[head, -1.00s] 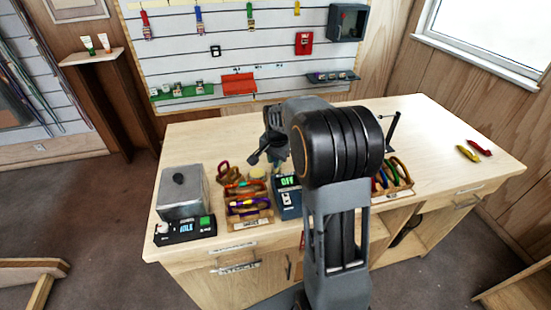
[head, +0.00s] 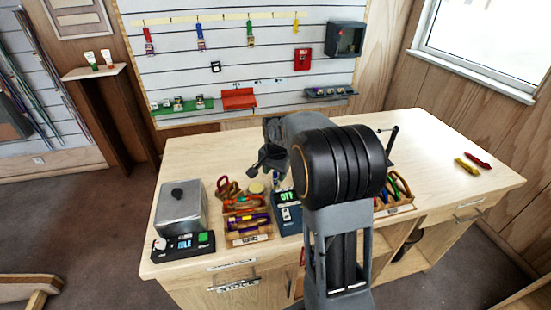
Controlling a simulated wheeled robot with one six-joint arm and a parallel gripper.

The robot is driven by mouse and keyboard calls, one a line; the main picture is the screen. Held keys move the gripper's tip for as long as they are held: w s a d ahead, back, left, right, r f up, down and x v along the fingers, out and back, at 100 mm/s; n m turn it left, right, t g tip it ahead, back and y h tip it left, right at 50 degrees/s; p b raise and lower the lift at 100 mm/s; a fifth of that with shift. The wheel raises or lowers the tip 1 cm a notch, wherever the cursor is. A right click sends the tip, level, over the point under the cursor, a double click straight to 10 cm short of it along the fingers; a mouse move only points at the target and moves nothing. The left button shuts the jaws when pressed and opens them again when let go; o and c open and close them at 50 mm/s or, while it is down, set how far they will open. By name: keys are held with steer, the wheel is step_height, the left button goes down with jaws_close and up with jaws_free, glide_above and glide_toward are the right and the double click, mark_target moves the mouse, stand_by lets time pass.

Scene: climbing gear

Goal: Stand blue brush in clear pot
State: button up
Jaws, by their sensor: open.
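My gripper (head: 268,168) hangs over the front middle of the wooden workbench (head: 440,150), partly behind my own arm. Its jaws are open, and I see nothing held in them. Just below and right of it is a small bluish upright thing (head: 276,181), too small to tell whether it is the blue brush or the clear pot. A blue item (head: 200,37) also hangs on the wall board, but I cannot tell if it is a brush. I cannot make out the clear pot for sure.
A wooden tray (head: 250,239) of carabiners stands near the front edge. A digital device (head: 288,212) is right of it, and a grey metal box (head: 181,208) is left. Another rack (head: 398,207) is right of my arm. The bench's right and back are mostly clear.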

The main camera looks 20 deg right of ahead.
step_height(320, 180, up, 12)
steer(key=s, duration=0.2)
steer(key=shift+a+r+b, duration=0.2)
steer(key=shift+r+b, duration=0.05)
steer(key=shift+b, duration=0.05)
stand_by(0.5)
steer(key=s+a+f+n, duration=0.2)
steer(key=s+a+n, duration=0.1)
steer(key=s, duration=0.3)
steer(key=s+a+f+n+t, duration=0.1)
steer(key=s+a+f+n, duration=0.1)
steer(key=s, duration=0.4)
steer(key=s+a+f+n+t, duration=0.1)
steer(key=s+a+f+n, duration=0.1)
steer(key=s+a+n, duration=0.2)
steer(key=shift+s+a+f+n, duration=0.35)
steer(key=shift+s+f+n, duration=0.05)
steer(key=shift+s+n, duration=0.8)
